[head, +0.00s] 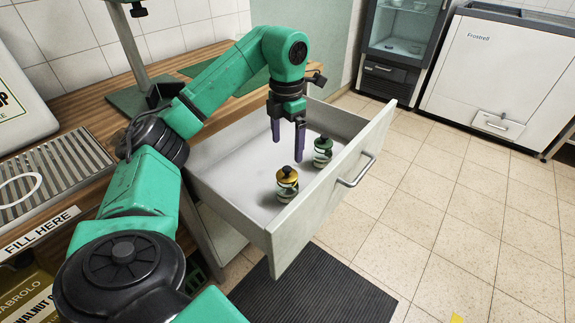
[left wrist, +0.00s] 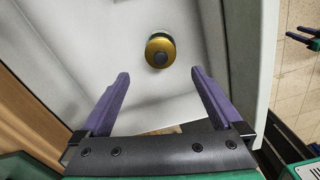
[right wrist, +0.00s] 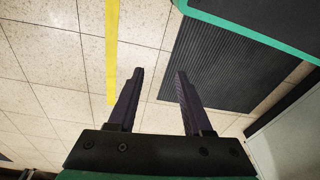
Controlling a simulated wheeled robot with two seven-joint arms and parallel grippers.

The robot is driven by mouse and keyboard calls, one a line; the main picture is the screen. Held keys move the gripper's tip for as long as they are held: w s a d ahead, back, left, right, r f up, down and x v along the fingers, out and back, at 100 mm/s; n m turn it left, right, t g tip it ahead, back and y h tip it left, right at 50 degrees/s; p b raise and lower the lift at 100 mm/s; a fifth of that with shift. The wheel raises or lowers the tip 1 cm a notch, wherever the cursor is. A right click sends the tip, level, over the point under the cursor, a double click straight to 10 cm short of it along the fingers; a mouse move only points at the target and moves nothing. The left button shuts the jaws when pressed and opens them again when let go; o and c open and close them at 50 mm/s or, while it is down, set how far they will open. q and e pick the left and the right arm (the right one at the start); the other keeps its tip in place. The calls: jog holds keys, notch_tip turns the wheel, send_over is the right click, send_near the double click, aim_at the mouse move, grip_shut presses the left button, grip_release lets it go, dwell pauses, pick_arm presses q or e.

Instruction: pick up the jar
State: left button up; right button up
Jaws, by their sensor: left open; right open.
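Two small glass jars stand upright in an open white drawer (head: 232,160). The jar with the yellow lid (head: 287,186) is nearer, close to the drawer front. The jar with the green lid (head: 322,152) stands behind it to the right. My left gripper (head: 289,155) is open and empty, pointing down into the drawer above and behind the yellow-lidded jar. In the left wrist view the yellow lid with its dark knob (left wrist: 160,51) lies ahead of the spread fingers (left wrist: 160,80), not between them. My right gripper (right wrist: 160,75) is open and empty above the floor.
The drawer front (head: 330,185) with its metal handle (head: 357,170) stands right of the jars. A wooden counter (head: 90,110) runs along the left. A dark ribbed mat (head: 310,290) lies below the drawer. Tiled floor on the right is free, with a chest freezer (head: 490,70) at the back.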

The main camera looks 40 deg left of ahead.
aim_at(287, 168)
pick_arm(q)
notch_tip(287, 168, down, 5)
jog(key=shift+r+b, duration=0.1)
jog(key=shift+b, duration=1.05)
notch_tip(287, 168, down, 4)
jog(key=shift+f+b, duration=0.2)
jog(key=shift+b, duration=0.6)
pick_arm(e)
notch_tip(287, 168, up, 9)
jog(key=a, duration=0.1)
pick_arm(q)
notch_tip(287, 168, down, 7)
jog(key=shift+w+f+b, duration=0.15)
jog(key=shift+b, duration=1.1)
jog(key=shift+d, duration=0.1)
jog(key=c, duration=1.3)
pick_arm(e)
jog(key=w+a+f+n+t+y, duration=0.1)
jog(key=w+a+f+t+y, duration=0.2)
jog(key=w+a+f+t, duration=0.1)
jog(key=a+f, duration=0.1)
jog(key=a, duration=0.1)
jog(key=shift+w+a, duration=0.25)
jog(key=shift+a, duration=0.15)
